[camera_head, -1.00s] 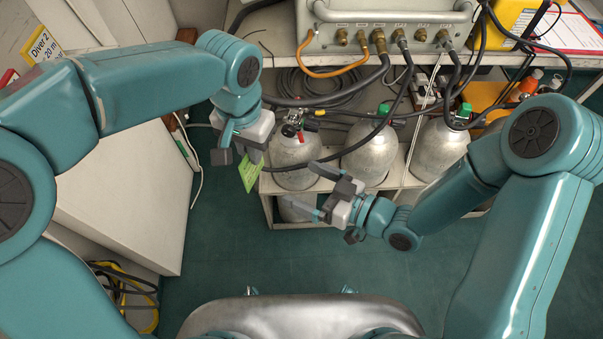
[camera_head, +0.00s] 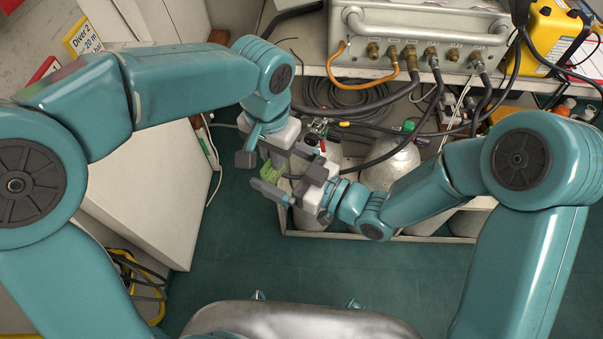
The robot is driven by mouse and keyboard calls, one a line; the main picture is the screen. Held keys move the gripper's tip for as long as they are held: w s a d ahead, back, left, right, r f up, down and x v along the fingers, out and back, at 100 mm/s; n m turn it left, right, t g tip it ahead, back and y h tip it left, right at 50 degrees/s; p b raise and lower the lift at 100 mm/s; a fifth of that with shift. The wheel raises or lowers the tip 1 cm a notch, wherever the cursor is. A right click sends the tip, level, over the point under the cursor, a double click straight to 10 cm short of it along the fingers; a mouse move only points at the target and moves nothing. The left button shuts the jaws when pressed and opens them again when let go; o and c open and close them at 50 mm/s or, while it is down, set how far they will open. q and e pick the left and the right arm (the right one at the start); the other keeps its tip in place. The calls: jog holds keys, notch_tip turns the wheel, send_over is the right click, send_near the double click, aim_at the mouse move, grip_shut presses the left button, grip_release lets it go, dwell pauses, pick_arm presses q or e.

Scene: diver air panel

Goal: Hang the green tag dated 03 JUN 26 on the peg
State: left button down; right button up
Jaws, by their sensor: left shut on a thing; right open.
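The green tag (camera_head: 271,171) hangs in the jaws of my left gripper (camera_head: 262,157), left of centre in the head view. It is seen small and at a slant, and its date cannot be read. My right gripper (camera_head: 292,183) is open just below and right of the tag, its fingers close to the tag's lower part. I cannot tell whether they touch it. I cannot make out the peg.
Grey gas cylinders (camera_head: 392,165) stand in a low shelf behind my grippers, with hoses above them. The metal air panel (camera_head: 420,35) sits on the bench behind. A white cabinet (camera_head: 150,190) stands at left.

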jog(key=shift+x, duration=1.55)
jog(key=c, duration=0.8)
pick_arm(q)
jog(key=c, duration=1.2)
grip_release()
pick_arm(e)
jog(key=shift+c, duration=0.4)
pick_arm(q)
jog(key=shift+o, duration=0.2)
